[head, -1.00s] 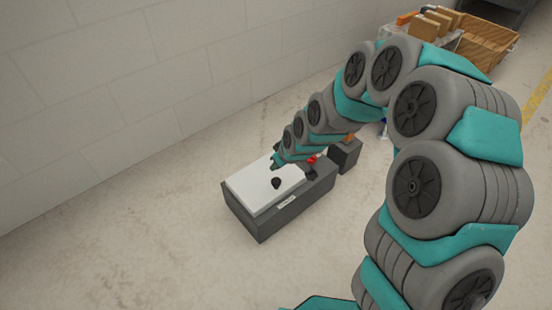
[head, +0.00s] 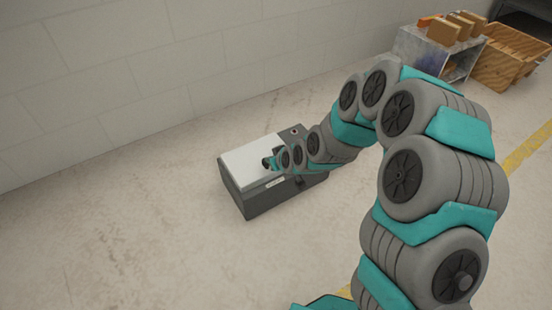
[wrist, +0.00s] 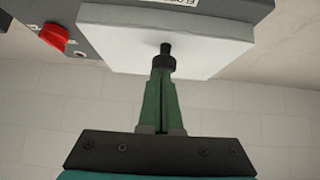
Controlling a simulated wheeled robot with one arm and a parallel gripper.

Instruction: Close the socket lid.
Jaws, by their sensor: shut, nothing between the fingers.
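The white lid (head: 258,158) lies flat on top of the dark grey box (head: 265,196) in the head view. In the wrist view the lid (wrist: 115,40) fills the top middle. A black knob (wrist: 166,62) stands out from the lid. My gripper (head: 272,162) is over the lid. In the wrist view its green fingers (wrist: 160,85) are shut together, with tips overlapping the knob in the picture; nothing shows between them. I cannot tell whether they touch the knob. The socket itself is hidden.
A small round dark fitting (head: 294,132) is on the box top at the far right. The concrete floor around the box is clear. A metal shelf (head: 415,45) and wooden crates (head: 500,62) stand at the back right.

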